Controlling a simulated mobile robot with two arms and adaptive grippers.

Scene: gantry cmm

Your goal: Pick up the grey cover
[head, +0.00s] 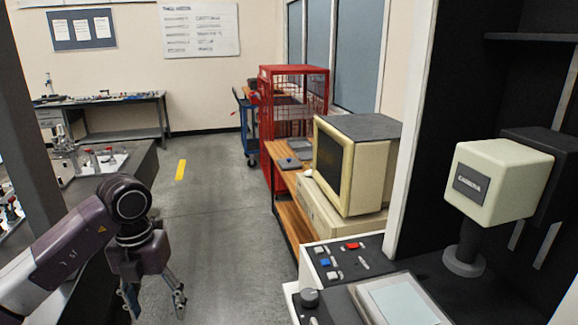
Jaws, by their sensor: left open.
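A flat dark grey piece (362,127) lies on top of the beige monitor (372,180) at the right of centre; it may be the grey cover. Smaller flat grey items (290,163) lie on the wooden bench (291,222) behind the monitor, and I cannot tell whether one of them is the cover. My left gripper (154,302) is at the lower left, pointing down, with its two fingers apart and nothing between them. It is well away from the monitor and the bench. My right gripper is not in view.
A control panel (340,262) with buttons and a cream camera-like head (497,181) stand at the right. A red cage (293,125) and blue cart (245,122) stand behind the bench. A dark table (140,165) is at the left.

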